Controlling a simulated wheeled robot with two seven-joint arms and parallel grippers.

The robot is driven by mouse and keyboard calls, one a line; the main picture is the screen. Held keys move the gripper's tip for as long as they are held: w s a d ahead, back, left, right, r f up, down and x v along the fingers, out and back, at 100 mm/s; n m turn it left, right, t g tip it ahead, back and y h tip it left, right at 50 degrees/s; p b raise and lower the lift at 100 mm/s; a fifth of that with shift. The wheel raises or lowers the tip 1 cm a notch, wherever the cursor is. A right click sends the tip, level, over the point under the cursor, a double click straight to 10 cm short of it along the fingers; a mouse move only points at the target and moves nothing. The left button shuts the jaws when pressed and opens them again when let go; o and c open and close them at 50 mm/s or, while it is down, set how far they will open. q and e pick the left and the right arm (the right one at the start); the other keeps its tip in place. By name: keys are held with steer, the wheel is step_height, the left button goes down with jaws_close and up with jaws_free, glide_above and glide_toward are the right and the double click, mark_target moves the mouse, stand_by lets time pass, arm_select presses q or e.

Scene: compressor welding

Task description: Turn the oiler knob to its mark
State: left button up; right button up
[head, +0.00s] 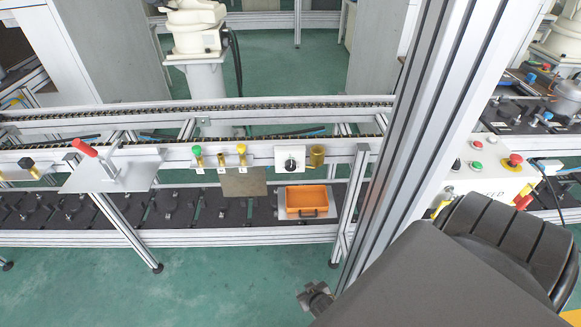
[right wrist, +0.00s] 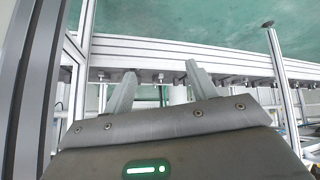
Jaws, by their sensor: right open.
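A dark round knob (head: 291,165) sits on a white square plate (head: 281,152) on the front rail of the line, in the middle of the head view. A brass cup (head: 316,155) is mounted just right of the plate. The knob's mark is too small to read. My right gripper (right wrist: 160,72) is open, with its two fingers apart and nothing between them in the right wrist view. Behind its fingers are a pale rail and green floor; the knob cannot be made out there. My left gripper is not in view.
A tall aluminium post (head: 418,130) stands between the knob and a control box (head: 488,172) with coloured buttons. An orange bin (head: 306,214) sits below the knob. Brass fittings (head: 221,161) and a red-handled clamp (head: 85,148) are to the left. Open green floor lies in front.

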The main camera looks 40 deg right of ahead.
steer(key=w+d+r+m+t+h, duration=0.2)
steer(key=w+r+m+t, duration=0.1)
steer(key=w+r, duration=0.55)
steer(key=m+t+h+b, duration=0.35)
steer(key=m+h, duration=0.25)
steer(key=m, duration=0.5)
glide_toward(290, 168)
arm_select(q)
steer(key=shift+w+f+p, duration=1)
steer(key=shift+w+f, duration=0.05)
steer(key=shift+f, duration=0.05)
arm_select(e)
steer(key=x, duration=0.9)
steer(key=shift+w+d+f, duration=0.1)
steer(key=shift+w+d, duration=0.1)
steer(key=shift+d, duration=0.05)
